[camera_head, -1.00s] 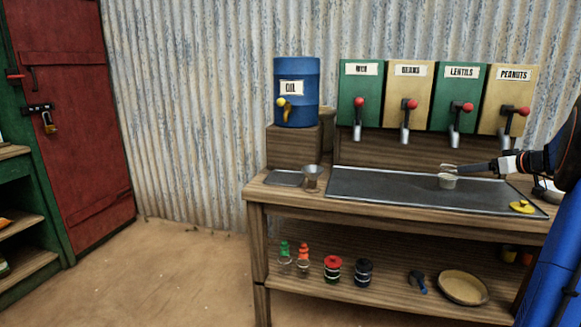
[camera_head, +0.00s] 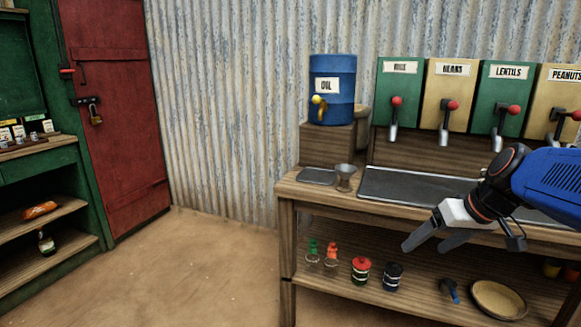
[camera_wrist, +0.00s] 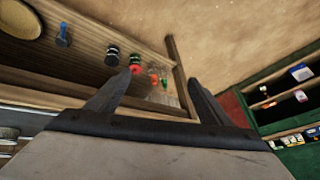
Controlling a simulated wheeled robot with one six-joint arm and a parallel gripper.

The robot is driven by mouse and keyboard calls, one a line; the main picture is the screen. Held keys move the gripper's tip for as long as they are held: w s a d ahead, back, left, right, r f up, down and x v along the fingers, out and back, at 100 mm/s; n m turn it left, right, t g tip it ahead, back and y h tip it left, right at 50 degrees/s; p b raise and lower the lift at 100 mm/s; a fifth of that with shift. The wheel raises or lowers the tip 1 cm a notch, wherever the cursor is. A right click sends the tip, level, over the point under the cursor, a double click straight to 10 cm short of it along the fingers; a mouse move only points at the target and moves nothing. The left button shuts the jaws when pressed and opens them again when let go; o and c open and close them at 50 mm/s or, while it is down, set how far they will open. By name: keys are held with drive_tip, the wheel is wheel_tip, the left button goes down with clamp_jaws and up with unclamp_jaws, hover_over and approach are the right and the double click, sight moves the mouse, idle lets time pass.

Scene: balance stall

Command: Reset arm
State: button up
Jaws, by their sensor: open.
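My gripper (camera_head: 430,242) is in front of the wooden bench on the right of the head view, with its fingers pointing left and down. It is open, and nothing shows between the fingers. The wrist view also shows my gripper (camera_wrist: 155,100) with two spread fingers and a gap between them. Part of the bench's grey tray (camera_head: 400,187) is hidden behind my arm.
The wooden bench (camera_head: 300,190) carries an oil drum (camera_head: 332,95) and a metal cup (camera_head: 345,175). Dispensers (camera_head: 450,90) hang above. A red door (camera_head: 110,150) and green shelves stand left; floor between is clear.

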drive_tip(key=s+a+f+h, duration=0.1)
drive_tip(key=s+f, duration=0.3)
drive_tip(key=s, duration=0.4)
drive_tip(key=s+a+f+m+h, duration=0.1)
drive_tip(key=s+a+f+h, duration=0.1)
drive_tip(key=s+f, duration=0.3)
drive_tip(key=s, duration=0.4)
drive_tip(key=shift+g, duration=0.3)
